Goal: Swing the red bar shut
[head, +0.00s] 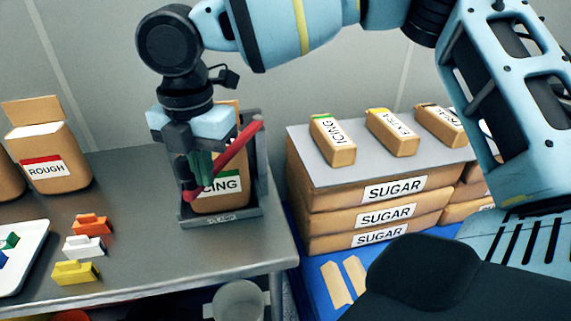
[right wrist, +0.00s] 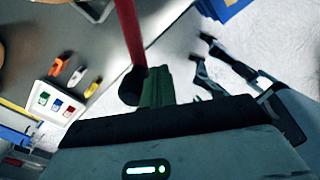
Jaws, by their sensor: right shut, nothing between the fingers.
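The red bar (head: 238,145) slants across the front of a dark metal holder (head: 256,190), from low beside my fingers up to the right. The holder holds a brown bag (head: 222,200) labelled ICING, partly hidden by my gripper and the bar. My right gripper (head: 199,180) points down in front of the bag, its greenish fingers shut and empty, close to the bar's lower left end. In the right wrist view the red bar (right wrist: 130,30) runs down to a dark end beside my fingers (right wrist: 156,82); I cannot tell whether they touch. My left gripper is not in view.
The holder stands near the right edge of the metal table (head: 150,180). A ROUGH bag (head: 48,160) and several coloured clips (head: 82,246) are to the left, with a white tray (head: 30,265). Stacked SUGAR boxes (head: 375,215) stand right, carrying small packets (head: 332,140).

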